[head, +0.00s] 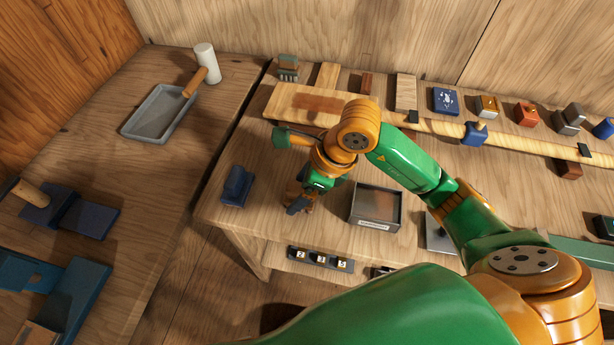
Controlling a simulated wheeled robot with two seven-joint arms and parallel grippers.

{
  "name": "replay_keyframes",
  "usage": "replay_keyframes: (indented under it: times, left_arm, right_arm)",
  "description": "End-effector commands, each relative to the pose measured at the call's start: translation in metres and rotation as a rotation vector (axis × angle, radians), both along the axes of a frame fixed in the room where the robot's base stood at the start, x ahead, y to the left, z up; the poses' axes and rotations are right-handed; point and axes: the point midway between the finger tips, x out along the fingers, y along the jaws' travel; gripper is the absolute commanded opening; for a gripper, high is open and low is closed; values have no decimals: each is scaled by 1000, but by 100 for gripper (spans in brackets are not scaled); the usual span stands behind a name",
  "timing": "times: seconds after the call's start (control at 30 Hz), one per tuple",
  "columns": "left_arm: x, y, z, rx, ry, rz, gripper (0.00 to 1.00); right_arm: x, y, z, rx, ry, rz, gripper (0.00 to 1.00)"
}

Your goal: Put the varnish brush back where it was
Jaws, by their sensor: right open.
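I cannot tell for certain which thing is the varnish brush. A wooden handle (195,82) leans on the rim of a grey tray (133,124) on the left bench; its far end is too small to make out. Another wooden handle (32,194) lies by a dark blue block at the left edge. My right gripper (297,209) points down over the front of the main bench, between a blue holder (236,186) and a grey box. It is open, and I see nothing between its fingers. My left gripper is out of view.
A white cylinder (206,62) stands behind the tray. The grey box (375,207) is right of my gripper. A long rod (440,125) crosses the bench, with several small coloured blocks behind it. A low shelf (317,262) holds numbered blocks. A gap separates the benches.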

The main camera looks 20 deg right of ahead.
Motion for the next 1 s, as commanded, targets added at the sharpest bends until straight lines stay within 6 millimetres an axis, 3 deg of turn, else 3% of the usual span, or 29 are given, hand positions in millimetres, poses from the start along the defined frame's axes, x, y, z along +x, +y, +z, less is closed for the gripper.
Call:
replay_keyframes:
  times: [0.1, 0.3, 0.47, 0.87, 1.0]
  left_arm:
    - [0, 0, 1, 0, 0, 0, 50]
    - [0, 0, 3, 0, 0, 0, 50]
    - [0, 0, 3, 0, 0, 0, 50]
    - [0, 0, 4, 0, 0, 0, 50]
    - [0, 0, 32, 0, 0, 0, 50]
  right_arm:
    - [-6, -12, 33, -4, -9, 0, 82]
    - [-16, -27, 76, -1, -6, -2, 82]
    - [-20, -31, 86, -2, -1, -2, 82]
    - [-20, -31, 87, -1, 0, -1, 82]
    - [-20, -31, 116, -1, 0, -1, 82]
